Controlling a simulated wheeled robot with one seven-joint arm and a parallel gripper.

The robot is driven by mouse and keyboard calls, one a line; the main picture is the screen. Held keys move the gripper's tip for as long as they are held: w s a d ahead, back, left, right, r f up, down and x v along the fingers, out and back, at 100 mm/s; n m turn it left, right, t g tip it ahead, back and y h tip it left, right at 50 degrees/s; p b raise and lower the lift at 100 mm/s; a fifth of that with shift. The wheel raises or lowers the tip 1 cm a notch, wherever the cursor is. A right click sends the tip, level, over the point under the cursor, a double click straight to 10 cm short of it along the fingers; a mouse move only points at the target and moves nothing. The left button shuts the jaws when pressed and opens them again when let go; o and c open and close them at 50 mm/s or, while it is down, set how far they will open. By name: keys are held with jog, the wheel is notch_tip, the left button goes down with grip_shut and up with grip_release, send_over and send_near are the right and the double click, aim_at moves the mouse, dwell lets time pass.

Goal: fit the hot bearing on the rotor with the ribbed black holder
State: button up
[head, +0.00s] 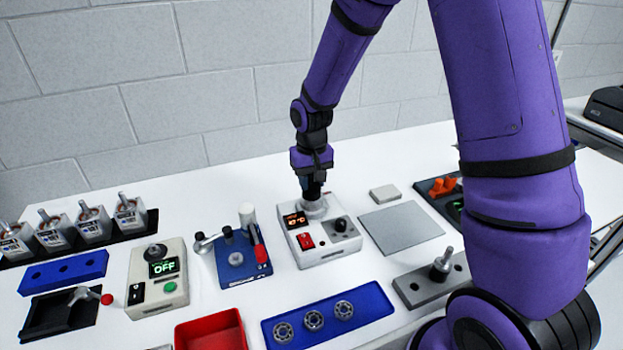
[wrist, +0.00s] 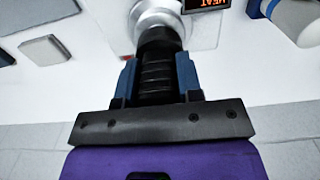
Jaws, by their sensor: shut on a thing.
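My gripper (head: 315,187) is shut on the ribbed black holder, which points down at the white heater box (head: 318,252). In the wrist view the ribbed holder (wrist: 158,76) sits between the two blue fingers. Its lower end meets or nearly meets the round silver top (wrist: 157,15) of the heater; I cannot tell if they touch. No bearing is visible at the holder's end; that spot is hidden. The heater's orange display (head: 294,219) is lit. A metal part with an upright shaft (head: 441,264), perhaps the rotor, stands in a grey block (head: 412,289).
A blue tray (head: 375,299) holds three bearings in front. A blue fixture with a red-tipped lever (head: 237,263) stands left of the heater, and a grey plate (head: 400,226) lies right. A red bin (head: 211,332) is at the front. Several shafted units stand far left.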

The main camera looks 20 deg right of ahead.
jog(key=shift+r, duration=0.1)
jog(key=shift+r, duration=2.45)
